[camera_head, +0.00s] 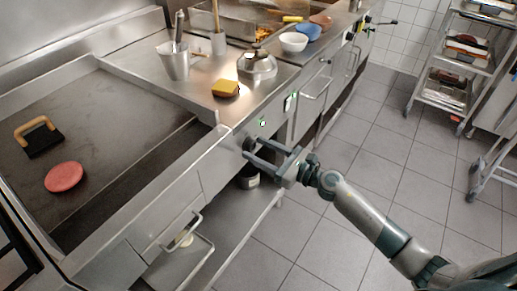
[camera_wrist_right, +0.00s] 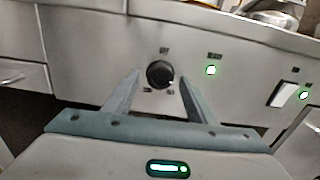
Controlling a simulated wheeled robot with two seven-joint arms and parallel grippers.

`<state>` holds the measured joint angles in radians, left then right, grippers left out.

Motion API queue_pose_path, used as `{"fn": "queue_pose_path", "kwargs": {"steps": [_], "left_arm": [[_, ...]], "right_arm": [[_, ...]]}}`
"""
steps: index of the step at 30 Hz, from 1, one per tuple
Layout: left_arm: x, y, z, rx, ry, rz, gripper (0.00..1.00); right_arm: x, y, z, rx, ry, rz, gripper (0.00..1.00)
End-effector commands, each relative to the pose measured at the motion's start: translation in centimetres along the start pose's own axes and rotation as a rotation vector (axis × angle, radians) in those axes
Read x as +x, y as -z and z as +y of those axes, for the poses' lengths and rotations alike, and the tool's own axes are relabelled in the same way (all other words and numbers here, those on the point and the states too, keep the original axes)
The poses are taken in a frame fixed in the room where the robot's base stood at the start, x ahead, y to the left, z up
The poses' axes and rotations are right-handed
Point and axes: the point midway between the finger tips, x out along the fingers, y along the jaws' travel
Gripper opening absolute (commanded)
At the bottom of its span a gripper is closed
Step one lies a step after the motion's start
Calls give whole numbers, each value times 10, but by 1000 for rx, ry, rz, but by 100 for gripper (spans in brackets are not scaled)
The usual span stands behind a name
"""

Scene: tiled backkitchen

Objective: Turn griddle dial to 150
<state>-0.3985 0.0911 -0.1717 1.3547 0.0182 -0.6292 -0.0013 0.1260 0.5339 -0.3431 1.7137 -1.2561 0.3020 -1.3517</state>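The griddle dial (camera_wrist_right: 159,74) is a round black knob on the steel front panel, with small dark labels around it, too small to read. It also shows in the head view (camera_head: 249,143), partly covered by a finger. My right gripper (camera_wrist_right: 155,90) is open and empty in front of the dial, its fingers on either side of it in the wrist view; I cannot tell whether they touch it. It also shows in the head view (camera_head: 262,150). The griddle (camera_head: 100,125) has a flat dark plate. My left gripper is not in view.
A red patty (camera_head: 64,177) and a wooden-handled press (camera_head: 40,137) lie on the griddle. A lit green indicator (camera_wrist_right: 211,70) and a white switch (camera_wrist_right: 283,94) sit right of the dial. A wheeled rack (camera_head: 450,75) stands far right. The tiled floor between is clear.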

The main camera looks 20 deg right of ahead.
Motion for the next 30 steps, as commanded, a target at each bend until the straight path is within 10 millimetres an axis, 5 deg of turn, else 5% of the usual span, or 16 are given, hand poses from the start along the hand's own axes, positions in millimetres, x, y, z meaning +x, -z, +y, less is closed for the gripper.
{"fn": "queue_pose_path", "kwargs": {"steps": [1,5,19,30], "left_arm": [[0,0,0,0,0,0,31],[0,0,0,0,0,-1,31],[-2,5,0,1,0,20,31],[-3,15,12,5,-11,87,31]], "right_arm": [[0,0,0,0,0,0,41],[0,0,0,0,0,0,10],[0,-1,0,60,0,0,10],[0,-2,1,300,0,0,10]]}}
